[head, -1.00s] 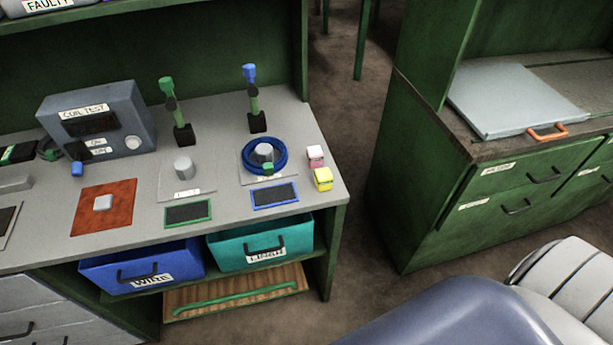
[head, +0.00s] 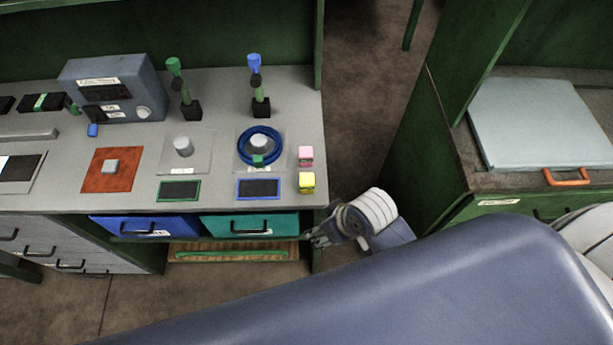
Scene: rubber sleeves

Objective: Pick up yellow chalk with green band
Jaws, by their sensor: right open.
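A small yellow block (head: 307,183) stands near the right front corner of the grey workbench (head: 225,115). It is the only yellow piece on the bench and appears to be the chalk; a green band is too small to make out surely. A small pink block (head: 305,156) stands just behind it, apart from it. My right gripper (head: 318,239) is open and empty, in front of the bench's right front corner, below and apart from the yellow block. My left gripper is not in view.
A blue ring (head: 240,146) around a grey post and a blue-framed black plate (head: 265,188) lie left of the yellow block. A blue drawer (head: 110,227) and a teal drawer (head: 222,226) are below. Another cabinet (head: 440,160) stands right, across a floor gap.

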